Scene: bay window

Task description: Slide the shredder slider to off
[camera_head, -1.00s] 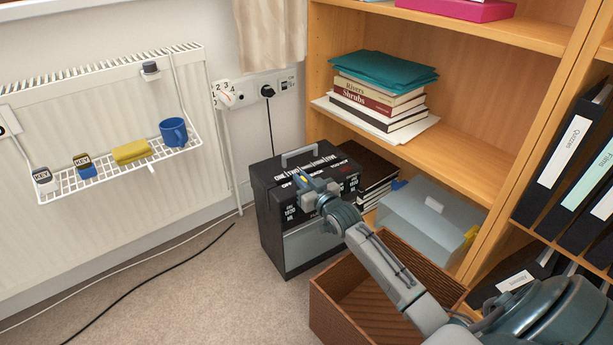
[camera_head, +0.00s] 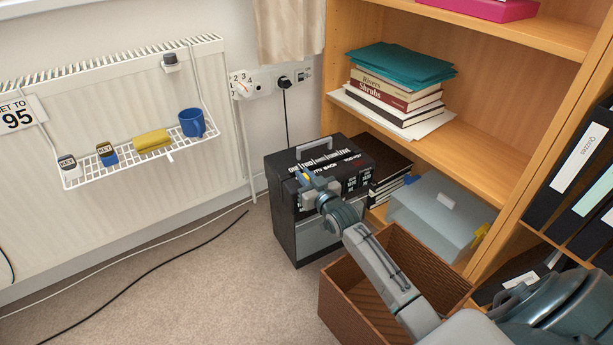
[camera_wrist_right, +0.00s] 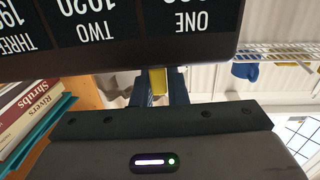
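The shredder (camera_head: 300,225) is a black box with a grey front panel, a carry handle and white lettering on top. It stands on the carpet against the bookcase. My right gripper (camera_head: 303,177) is at the left part of its top, over the front edge. In the right wrist view, the fingers (camera_wrist_right: 160,88) flank a small yellow piece (camera_wrist_right: 158,80), apparently the slider knob, with no clear gap. The lettered black panel, seen upside down, is close beyond them. The off mark is not clearly readable and seems covered by my gripper. My left gripper is out of view.
A brown wicker bin (camera_head: 345,305) stands right of the shredder, below my right arm. The bookcase (camera_head: 465,135) with books (camera_head: 400,90) is behind. A radiator (camera_head: 100,200) with a wire rack (camera_head: 130,164) is at left. A black cable (camera_head: 150,275) crosses the carpet.

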